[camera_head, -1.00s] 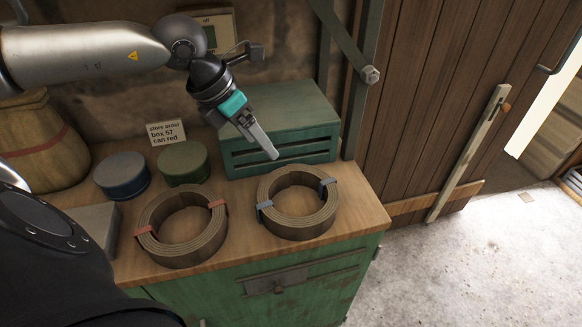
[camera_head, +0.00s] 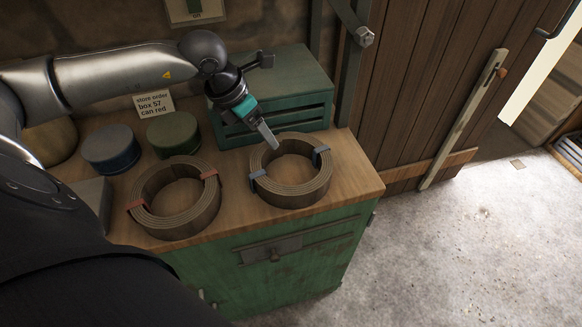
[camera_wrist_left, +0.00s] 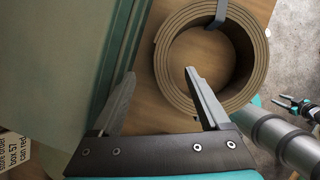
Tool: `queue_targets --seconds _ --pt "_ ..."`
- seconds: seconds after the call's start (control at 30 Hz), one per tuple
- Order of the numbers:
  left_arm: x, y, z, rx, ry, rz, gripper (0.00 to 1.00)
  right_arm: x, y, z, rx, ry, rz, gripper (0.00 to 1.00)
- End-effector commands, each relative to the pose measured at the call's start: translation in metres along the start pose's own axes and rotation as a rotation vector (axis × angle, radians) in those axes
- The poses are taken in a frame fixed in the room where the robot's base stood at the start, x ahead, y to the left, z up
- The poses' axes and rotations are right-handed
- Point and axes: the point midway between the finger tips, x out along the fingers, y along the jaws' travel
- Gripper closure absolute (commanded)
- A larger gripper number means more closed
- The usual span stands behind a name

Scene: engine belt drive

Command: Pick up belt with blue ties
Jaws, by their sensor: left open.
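The belt with blue ties (camera_head: 322,180) is a brown coil lying flat on the right of the bench top, with a blue-grey tie on each side. It also shows in the left wrist view (camera_wrist_left: 168,75), with one tie at the top. My left gripper (camera_head: 272,143) points down at the coil's back edge. In the left wrist view my left gripper (camera_wrist_left: 158,78) is open and empty, one finger over the coil's opening, the other outside its wall. Its height above the coil is unclear.
A coil with red ties (camera_head: 150,222) lies to the left. Blue (camera_head: 110,150) and green (camera_head: 173,135) round tins and a note card (camera_head: 154,105) stand behind it. A slatted green box (camera_head: 285,85) stands close behind the left gripper. Bench top (camera_head: 350,190) is bare at right.

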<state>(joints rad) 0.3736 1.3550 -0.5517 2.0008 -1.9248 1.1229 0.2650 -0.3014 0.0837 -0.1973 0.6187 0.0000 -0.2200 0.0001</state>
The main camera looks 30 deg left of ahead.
Motion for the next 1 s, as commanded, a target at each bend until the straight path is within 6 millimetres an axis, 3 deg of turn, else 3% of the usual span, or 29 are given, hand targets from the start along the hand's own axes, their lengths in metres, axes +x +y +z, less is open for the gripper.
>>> queue_targets --seconds 0.4,0.73,1.0 --pt "0.046 -0.003 0.001 -0.001 0.000 -0.002 0.21 0.004 -0.005 -0.003 -0.001 0.006 -0.007 0.50" --pt "0.052 -0.003 0.001 0.001 -0.001 0.000 0.21 0.004 -0.006 -0.004 -0.001 0.006 -0.008 0.50" --pt "0.052 -0.003 0.001 0.000 -0.001 0.000 0.51 0.004 -0.006 -0.003 -0.001 0.006 -0.008 0.50"
